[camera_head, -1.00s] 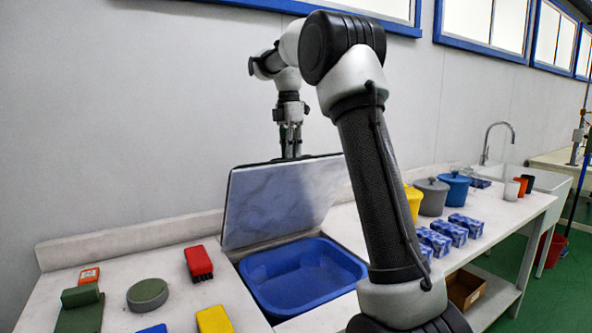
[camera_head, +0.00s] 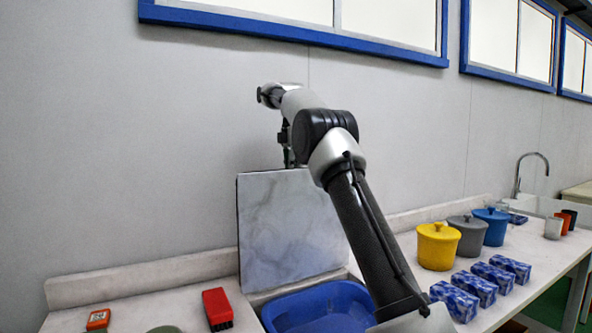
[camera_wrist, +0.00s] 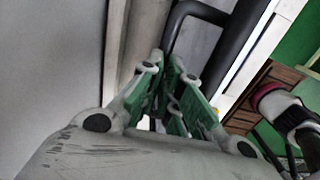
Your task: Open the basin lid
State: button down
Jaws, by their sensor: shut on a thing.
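The basin lid (camera_head: 285,225) is a pale marbled panel standing almost upright at the back of the counter. The blue basin (camera_head: 318,308) lies open below it, partly hidden by my arm. My gripper (camera_head: 288,158) is at the lid's top edge in the head view, its fingertips largely hidden. In the wrist view my gripper (camera_wrist: 172,88) has its green-padded fingers close together, next to a dark bent bar (camera_wrist: 183,30). It is shut on the lid; the exact contact is hard to see.
Yellow (camera_head: 437,246), grey (camera_head: 467,234) and blue (camera_head: 491,226) lidded pots stand to the right, with several blue patterned boxes before them. A red brush (camera_head: 217,308) lies left of the basin. The wall rises close behind the lid.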

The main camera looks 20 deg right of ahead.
jog(key=shift+a+f+g, duration=0.15)
jog(key=shift+f+g, duration=0.15)
jog(key=shift+f, duration=0.95)
jog(key=c, duration=1.8)
grip_release()
jog(key=shift+c, duration=0.2)
jog(key=o, duration=0.3)
jog(key=shift+w+f, duration=0.35)
jog(key=shift+w, duration=0.1)
jog(key=shift+o, duration=0.2)
jog(key=shift+s+r, duration=0.15)
jog(key=shift+r, duration=0.25)
